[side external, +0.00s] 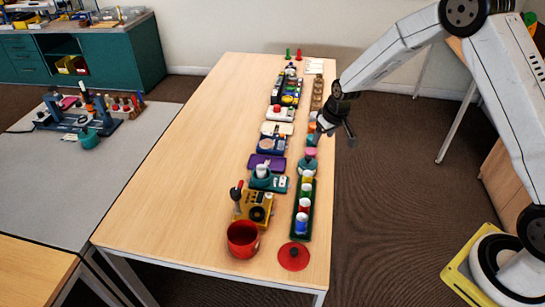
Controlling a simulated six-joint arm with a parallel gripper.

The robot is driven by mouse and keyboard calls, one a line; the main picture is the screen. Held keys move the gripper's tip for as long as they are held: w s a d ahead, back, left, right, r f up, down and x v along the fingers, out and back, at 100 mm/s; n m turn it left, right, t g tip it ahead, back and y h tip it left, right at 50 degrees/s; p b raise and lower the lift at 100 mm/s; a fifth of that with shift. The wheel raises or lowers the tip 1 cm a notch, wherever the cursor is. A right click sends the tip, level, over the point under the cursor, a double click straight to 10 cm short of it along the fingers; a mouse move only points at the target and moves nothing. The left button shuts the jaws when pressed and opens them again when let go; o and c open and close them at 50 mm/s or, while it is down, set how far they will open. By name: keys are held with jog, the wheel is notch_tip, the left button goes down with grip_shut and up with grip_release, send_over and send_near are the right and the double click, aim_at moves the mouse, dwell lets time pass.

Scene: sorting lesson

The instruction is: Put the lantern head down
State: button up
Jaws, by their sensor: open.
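My gripper (335,134) is dark, with its fingers spread apart and pointing down. It hangs over the right long edge of the wooden table (190,180), near the middle of the row of small objects. Nothing shows between its fingers. I cannot tell which of the small objects is the lantern head; several near the gripper are too small or partly covered by it.
On the table are a red pot (243,240), a red disc with a dark knob (293,257), a yellow box device (257,207) and a green tray of coloured cups (303,207). The table's left half is clear. A grey table (60,190) stands left.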

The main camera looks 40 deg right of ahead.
jog(key=s+a+r, duration=0.2)
jog(key=s+r, duration=0.1)
jog(key=s, duration=0.5)
jog(key=s+a+r, duration=0.2)
jog(key=s, duration=0.6)
jog(key=s+a+r, duration=0.2)
jog(key=s+r, duration=0.1)
jog(key=s, duration=0.5)
jog(key=shift+s+a+r+g, duration=0.15)
jog(key=shift+a+r+g, duration=0.1)
jog(key=shift+r+g, duration=0.15)
